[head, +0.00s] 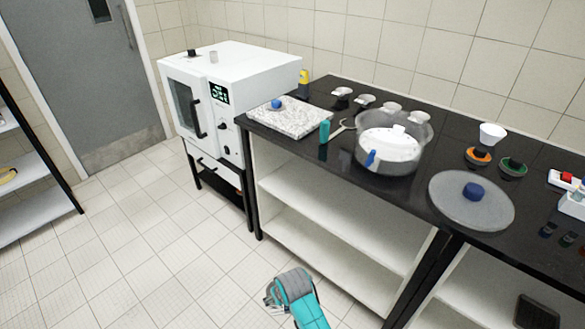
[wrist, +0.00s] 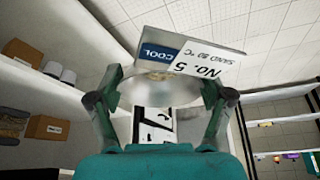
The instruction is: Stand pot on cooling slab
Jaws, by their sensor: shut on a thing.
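My gripper (head: 284,291) is low over the floor in front of the counter in the head view. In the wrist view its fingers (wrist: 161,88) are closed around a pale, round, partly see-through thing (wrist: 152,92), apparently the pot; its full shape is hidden. A white card with a blue "COOL" patch, "SAND 80 °C" and "NO. 5" (wrist: 195,58) shows just beyond it; I cannot tell whether it is attached. A speckled pale slab (head: 305,118), apparently the cooling slab, lies at the counter's left end, well apart from my gripper. A small blue-topped thing (head: 277,104) is on its left part.
A white oven (head: 240,75) stands left of the black counter (head: 335,165). A glass vessel with a white plate (head: 372,160), a teal item (head: 324,131) and several small white dishes stand right of the slab. A blue-knobbed lid (head: 448,205) lies further right. The floor is clear.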

